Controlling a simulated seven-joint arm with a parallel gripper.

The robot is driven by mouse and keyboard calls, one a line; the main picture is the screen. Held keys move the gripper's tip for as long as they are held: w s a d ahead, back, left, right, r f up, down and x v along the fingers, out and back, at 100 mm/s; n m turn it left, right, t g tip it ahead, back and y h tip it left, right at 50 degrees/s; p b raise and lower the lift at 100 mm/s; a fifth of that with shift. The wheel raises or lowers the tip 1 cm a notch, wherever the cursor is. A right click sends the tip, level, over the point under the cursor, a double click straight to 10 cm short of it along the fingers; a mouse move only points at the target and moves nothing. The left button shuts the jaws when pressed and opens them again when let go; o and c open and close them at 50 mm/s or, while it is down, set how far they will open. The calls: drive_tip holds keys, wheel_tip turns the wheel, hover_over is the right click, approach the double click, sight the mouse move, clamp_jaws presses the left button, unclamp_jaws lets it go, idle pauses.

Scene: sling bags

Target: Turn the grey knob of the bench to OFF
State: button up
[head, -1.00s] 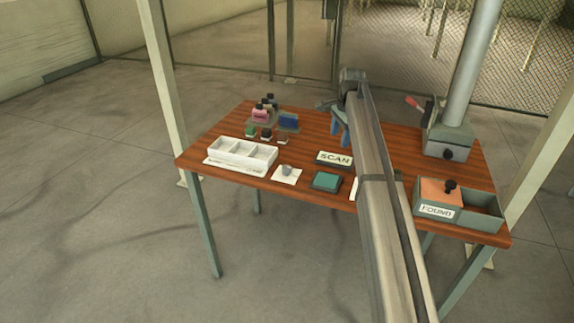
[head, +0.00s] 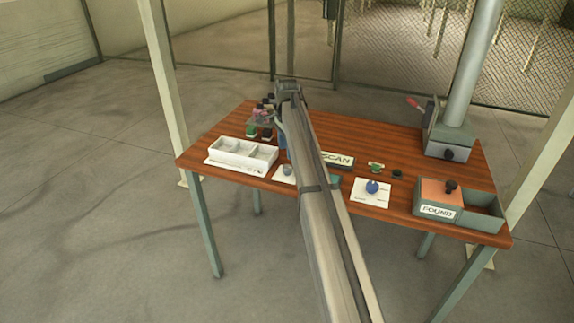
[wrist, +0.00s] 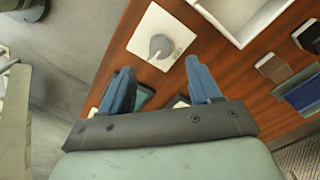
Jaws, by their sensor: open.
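The grey knob (head: 287,169) sits on a white plate (head: 277,178) near the front edge of the wooden bench (head: 330,192), partly beside my arm. In the wrist view the grey knob (wrist: 160,46) shows whole on its white plate (wrist: 172,22). The plate's markings and the knob's setting are too small to read. My gripper (wrist: 160,72) is open and empty. Its blue fingers point towards the knob, which lies beyond the gap between the tips, apart from them. In the head view my gripper (head: 281,142) is over the bench, behind the knob, mostly hidden by my arm.
A white compartment tray (head: 221,151) stands left of the knob. Small coloured items (head: 262,116) stand behind it. To the right are the SCAN sign (head: 341,160), a blue knob (head: 372,187) on another plate, the FOUND box (head: 437,211) and a grey post machine (head: 447,141).

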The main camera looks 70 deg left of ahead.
sight(287, 167)
wheel_tip(287, 167, down, 7)
drive_tip(key=shift+f, duration=0.2)
idle(0.4)
drive_tip(key=c, duration=1)
